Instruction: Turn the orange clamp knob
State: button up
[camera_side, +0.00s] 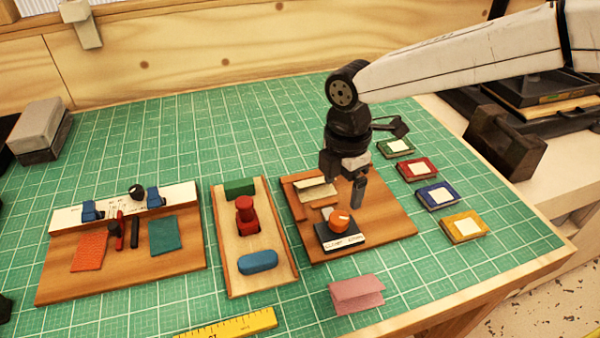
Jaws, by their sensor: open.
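The orange clamp knob (339,220) sits upright on a dark block with a pale lettered front edge (341,241). The block stands at the front of a small wooden board (385,228). My gripper (343,190) hangs above the board, pointing down, just behind and above the knob in the picture. Its jaws are open and look empty. One finger shows to the right, near the knob, and the other to the left. I cannot tell how much height lies between the fingertips and the knob.
Left of the board is a wooden tray (226,268) with a red knobbed piece (246,215), a green block and a blue block. Several coloured cards with white centres line the right. A pink folded sheet (357,294) lies in front. A board with clamps (60,270) stands far left.

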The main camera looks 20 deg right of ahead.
aim_at(338, 217)
jog(key=shift+a+f, duration=0.1)
jog(key=shift+s+f, duration=0.1)
jog(key=shift+f, duration=3.75)
grip_shut()
